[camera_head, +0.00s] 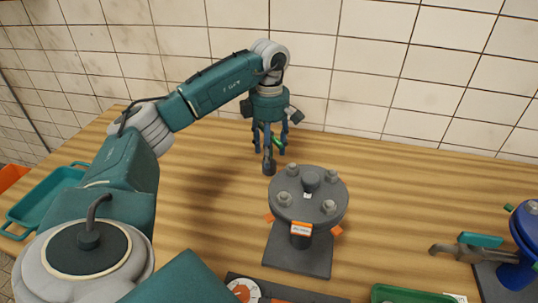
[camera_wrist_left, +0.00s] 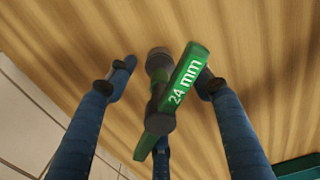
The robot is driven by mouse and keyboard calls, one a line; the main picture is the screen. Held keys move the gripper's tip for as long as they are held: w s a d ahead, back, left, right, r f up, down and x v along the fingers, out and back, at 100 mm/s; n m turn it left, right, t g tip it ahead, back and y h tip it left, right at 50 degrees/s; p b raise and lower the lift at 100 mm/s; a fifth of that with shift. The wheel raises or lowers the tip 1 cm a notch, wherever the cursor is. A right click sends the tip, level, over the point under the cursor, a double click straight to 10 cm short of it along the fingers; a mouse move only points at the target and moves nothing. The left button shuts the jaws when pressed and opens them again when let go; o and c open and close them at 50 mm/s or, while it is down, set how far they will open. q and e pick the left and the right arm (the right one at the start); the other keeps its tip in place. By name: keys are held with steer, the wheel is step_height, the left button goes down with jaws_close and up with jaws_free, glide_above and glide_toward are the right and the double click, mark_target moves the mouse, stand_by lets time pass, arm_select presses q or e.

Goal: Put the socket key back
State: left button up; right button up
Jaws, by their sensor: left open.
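The socket key shows in the left wrist view as a green bar handle (camera_wrist_left: 181,88) marked "24 mm" on a dark shaft. In the head view its dark lower end (camera_head: 269,164) hangs or stands below my left gripper (camera_head: 268,148), with a bit of green between the fingers. The left fingers (camera_wrist_left: 166,78) are open around the key, with a gap beside the handle. I cannot tell whether the key touches the table. A grey flange with several bolts (camera_head: 310,192) stands right in front of the left gripper. My right gripper is not in view.
A teal tray (camera_head: 22,212) lies at the left. A blue device with a lever (camera_head: 523,235) is at the right. A green tray (camera_head: 385,292) and a round dial (camera_head: 243,290) are at the front edge. The wooden table (camera_head: 420,180) is clear behind the flange; a tiled wall stands behind.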

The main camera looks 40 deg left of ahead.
arm_select(q)
step_height(320, 180, up, 10)
steer(key=shift+p, duration=0.35)
stand_by(0.4)
